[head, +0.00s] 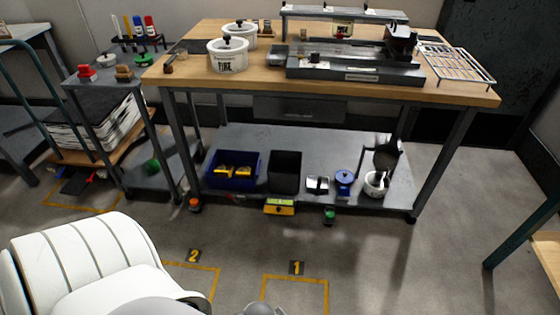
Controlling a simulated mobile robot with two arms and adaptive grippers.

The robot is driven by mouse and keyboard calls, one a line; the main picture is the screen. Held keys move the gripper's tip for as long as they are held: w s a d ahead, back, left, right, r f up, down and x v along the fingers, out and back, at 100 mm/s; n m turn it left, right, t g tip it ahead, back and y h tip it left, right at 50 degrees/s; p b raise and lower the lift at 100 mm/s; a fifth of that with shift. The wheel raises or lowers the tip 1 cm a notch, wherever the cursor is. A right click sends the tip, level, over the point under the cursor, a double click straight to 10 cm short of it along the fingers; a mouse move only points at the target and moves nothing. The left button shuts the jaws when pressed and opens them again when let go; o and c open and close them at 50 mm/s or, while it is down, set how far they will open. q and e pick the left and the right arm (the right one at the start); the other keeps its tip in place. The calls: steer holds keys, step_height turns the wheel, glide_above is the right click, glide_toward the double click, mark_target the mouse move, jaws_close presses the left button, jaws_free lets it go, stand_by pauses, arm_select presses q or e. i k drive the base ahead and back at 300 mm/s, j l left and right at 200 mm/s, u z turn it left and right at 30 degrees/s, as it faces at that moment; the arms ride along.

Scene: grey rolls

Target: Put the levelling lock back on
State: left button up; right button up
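I cannot tell for certain which thing is the levelling lock. A yellow block (279,207) with dark details is at the front edge of the workbench's lower shelf (235,140), near the middle. A green knob-like piece (330,216) is low at the front, right of the yellow block. An orange-red piece (194,204) is low by the bench's front left leg. Neither gripper can be made out. White and grey parts of my own body fill the lower left and bottom edge.
The wooden workbench (200,80) carries white tubs, a grey machine (355,65) and a wire rack (457,65). Its lower shelf holds a blue bin (232,182), a black bin (285,185) and small items. A grey cart (95,80) stands left. Floor (400,265) is clear in front, with yellow markings.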

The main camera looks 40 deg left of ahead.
mark_target(228, 194)
steer(key=u, duration=1.75)
